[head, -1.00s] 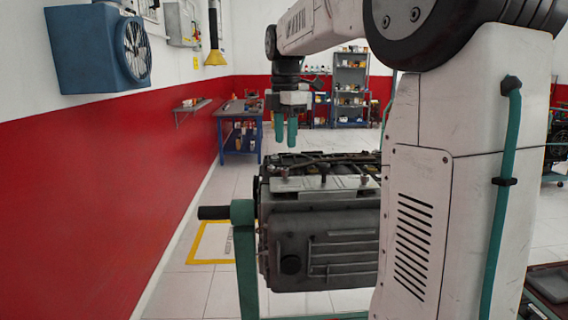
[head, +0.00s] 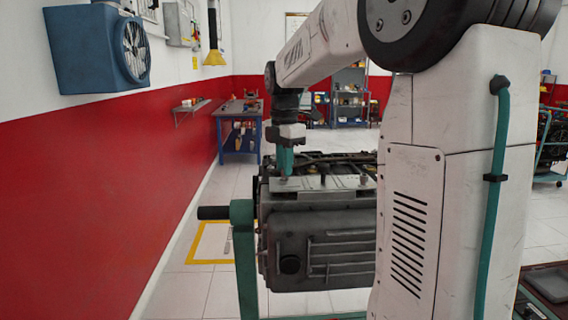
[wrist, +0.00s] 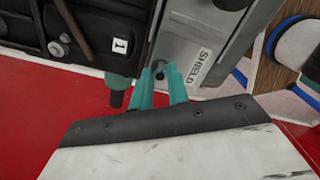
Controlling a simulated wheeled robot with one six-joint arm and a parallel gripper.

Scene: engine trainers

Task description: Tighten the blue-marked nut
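The grey engine (head: 318,240) stands on a green stand, with a metal plate along its near top edge. In the wrist view the two fingertips (wrist: 160,72) stand either side of a small dark round part (wrist: 160,76), beside a grey plate (wrist: 197,40) lettered SHIELD. Whether the fingers grip this part is unclear. No blue mark can be made out on it, so I cannot tell whether it is the blue-marked nut.
A teal post of the stand (head: 243,250) with a dark bar rises left of the engine. A blue workbench (head: 240,138) and shelves (head: 349,95) stand farther back. A blue fan unit (head: 90,50) hangs on the left wall. Floor left of the engine is clear.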

